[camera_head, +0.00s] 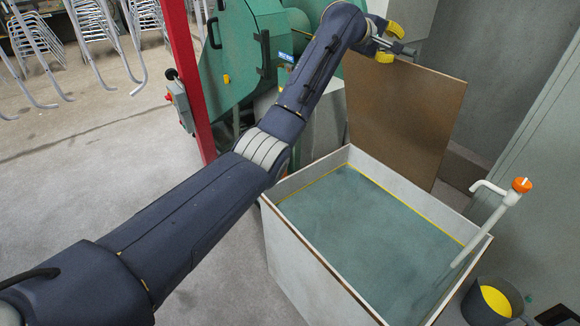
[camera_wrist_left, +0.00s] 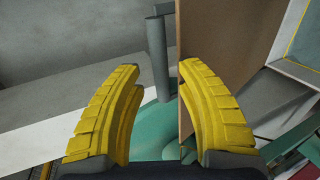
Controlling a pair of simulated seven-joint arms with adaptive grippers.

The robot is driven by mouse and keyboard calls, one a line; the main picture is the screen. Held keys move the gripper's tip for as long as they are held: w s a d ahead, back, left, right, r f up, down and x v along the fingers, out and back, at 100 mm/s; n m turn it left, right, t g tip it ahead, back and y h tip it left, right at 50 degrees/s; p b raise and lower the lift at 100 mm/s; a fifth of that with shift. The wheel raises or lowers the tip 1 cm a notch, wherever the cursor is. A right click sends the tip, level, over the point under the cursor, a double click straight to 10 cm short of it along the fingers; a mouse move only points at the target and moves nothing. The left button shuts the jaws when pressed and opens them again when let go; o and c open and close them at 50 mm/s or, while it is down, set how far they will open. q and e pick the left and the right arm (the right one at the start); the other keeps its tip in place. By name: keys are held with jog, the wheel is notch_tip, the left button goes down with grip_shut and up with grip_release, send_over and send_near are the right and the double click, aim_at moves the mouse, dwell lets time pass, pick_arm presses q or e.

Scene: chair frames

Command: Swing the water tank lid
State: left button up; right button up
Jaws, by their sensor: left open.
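The water tank (camera_head: 312,262) is an open white box holding blue-green water. Its brown lid (camera_head: 400,115) stands raised, roughly upright, along the tank's far side. My left gripper (camera_head: 390,43) is open at the lid's top edge, with its yellow fingers apart. In the left wrist view, a grey cylindrical bar (camera_wrist_left: 158,55) shows between and beyond the fingertips, beside the lid's brown face (camera_wrist_left: 190,35). The right finger overlaps the lid in that view. I cannot tell whether either finger touches the bar or lid. My right gripper is not in view.
A white pipe with an orange cap (camera_head: 521,185) stands in the tank's right side. A dark bucket with yellow inside (camera_head: 494,301) sits at lower right. Green machinery (camera_head: 228,60) and a red post (camera_head: 189,75) stand behind my arm.

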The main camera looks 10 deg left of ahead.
pick_arm(q)
jog(key=shift+x, duration=2.15)
jog(key=c, duration=0.6)
jog(key=shift+c, duration=0.2)
